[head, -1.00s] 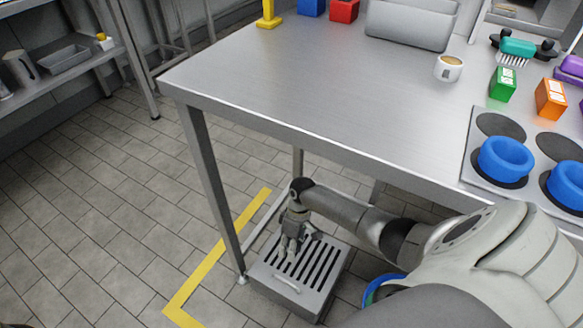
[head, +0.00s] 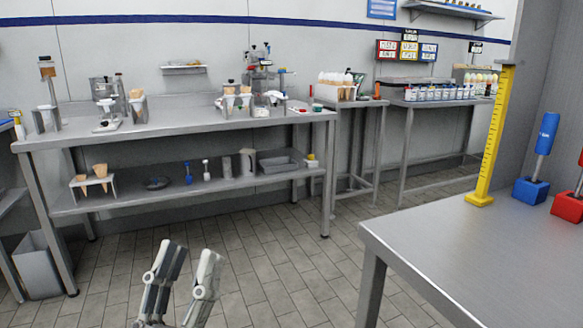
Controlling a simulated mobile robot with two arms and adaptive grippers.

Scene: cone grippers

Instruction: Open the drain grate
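The drain grate is out of the head view now. My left gripper (head: 191,252) rises at the bottom edge, left of centre, in front of the tiled floor. Its two grey fingers point up and stand apart, with nothing between them. My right gripper is not in view.
A long steel table (head: 210,124) with a lower shelf (head: 225,188) stands along the back wall. A nearer steel table (head: 440,240) fills the lower right, bearing a yellow upright ruler (head: 492,140) and a blue block (head: 530,190). A grey bin (head: 40,265) stands at far left. Tiled floor between is clear.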

